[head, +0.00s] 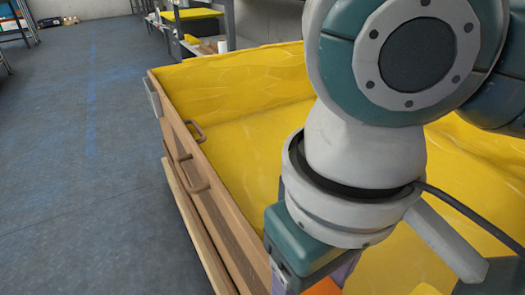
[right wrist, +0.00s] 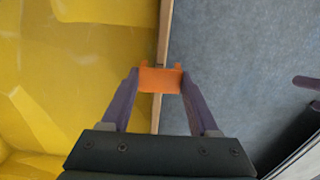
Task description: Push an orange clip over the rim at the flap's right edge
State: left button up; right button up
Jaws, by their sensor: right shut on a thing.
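The orange clip (right wrist: 160,79) is between the two purple fingers of my right gripper (right wrist: 159,73) in the right wrist view. The gripper is shut on it. The clip lies across the line of the tan rim (right wrist: 166,25), with yellow lining on its left and grey floor on its right. I cannot tell how far down over the rim it sits. In the head view my right arm hides most of this spot. Only a piece of the orange clip (head: 324,287) shows at the bottom edge. My left gripper is not clearly seen.
A large brown-sided crate (head: 215,219) with yellow lining (head: 240,140) fills the middle. Brown handles (head: 197,131) stick out at its left side. Grey floor (head: 75,150) to the left is free. Shelving (head: 195,32) stands behind. A dark purplish shape (right wrist: 307,82) is at the wrist view's right edge.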

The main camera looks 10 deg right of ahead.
aim_at(311, 293)
jog(key=shift+f+b, duration=1.15)
jog(key=shift+b, duration=0.1)
jog(key=shift+f+p, duration=0.55)
jog(key=shift+f, duration=0.5)
jog(key=o, duration=1.4)
jog(key=shift+r, duration=0.1)
notch_tip(311, 293, up, 9)
jog(key=p, duration=0.5)
jog(key=shift+f+p, duration=0.2)
jog(key=shift+p, duration=0.15)
jog(key=shift+r, duration=0.6)
